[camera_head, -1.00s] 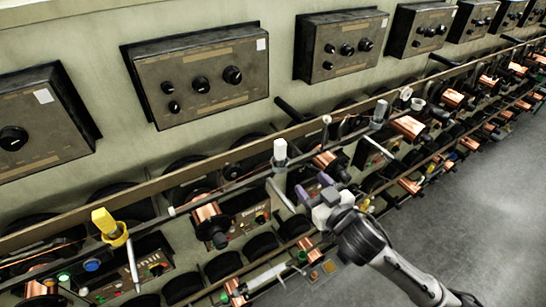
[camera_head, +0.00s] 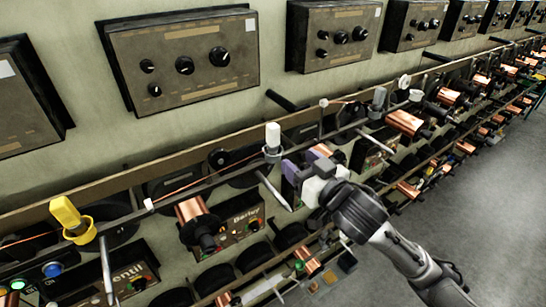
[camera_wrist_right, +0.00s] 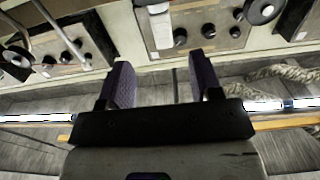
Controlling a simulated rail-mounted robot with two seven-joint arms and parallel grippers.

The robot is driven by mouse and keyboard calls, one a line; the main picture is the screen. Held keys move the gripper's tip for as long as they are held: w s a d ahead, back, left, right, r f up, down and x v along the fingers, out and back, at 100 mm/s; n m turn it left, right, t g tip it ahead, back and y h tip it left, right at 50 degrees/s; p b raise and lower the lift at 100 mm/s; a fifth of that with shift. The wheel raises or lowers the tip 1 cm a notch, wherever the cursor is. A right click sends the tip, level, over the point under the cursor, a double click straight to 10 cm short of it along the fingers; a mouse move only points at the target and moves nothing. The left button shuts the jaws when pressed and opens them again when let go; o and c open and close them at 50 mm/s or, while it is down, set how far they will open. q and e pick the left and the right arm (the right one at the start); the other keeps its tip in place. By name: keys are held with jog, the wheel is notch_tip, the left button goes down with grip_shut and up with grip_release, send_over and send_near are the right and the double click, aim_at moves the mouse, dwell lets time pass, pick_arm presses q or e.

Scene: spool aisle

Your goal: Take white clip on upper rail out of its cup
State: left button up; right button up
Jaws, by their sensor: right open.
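The white clip (camera_head: 272,135) stands upright in a grey cup (camera_head: 273,154) on the upper rail, left of centre in the head view. My right gripper (camera_head: 303,168) is open with purple finger pads, just right of and below the clip in the picture, apart from it. In the right wrist view the open fingers (camera_wrist_right: 158,82) have nothing between them. A white upright piece (camera_wrist_right: 160,28) shows beyond them at the top, probably the clip. My left gripper is not in view.
A yellow clip (camera_head: 65,211) in a yellow cup stands farther left, and a grey clip (camera_head: 379,97) farther right. Copper spools (camera_head: 195,216) and rods crowd the rails. Control boxes (camera_head: 183,58) line the wall. The floor (camera_head: 480,200) at right is clear.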

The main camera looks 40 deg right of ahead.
aim_at(276, 141)
jog(key=w, duration=0.3)
jog(key=w+b, duration=0.1)
jog(key=shift+w+d, duration=0.45)
jog(key=shift+w, duration=0.85)
jog(key=w, duration=0.3)
jog(key=shift+w+d+b, duration=0.2)
jog(key=shift+w+b, duration=0.1)
jog(key=shift+w, duration=0.1)
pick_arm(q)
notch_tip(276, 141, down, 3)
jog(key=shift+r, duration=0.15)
pick_arm(e)
jog(key=shift+w, duration=0.25)
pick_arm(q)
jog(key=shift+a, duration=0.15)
pick_arm(e)
jog(key=c, duration=1)
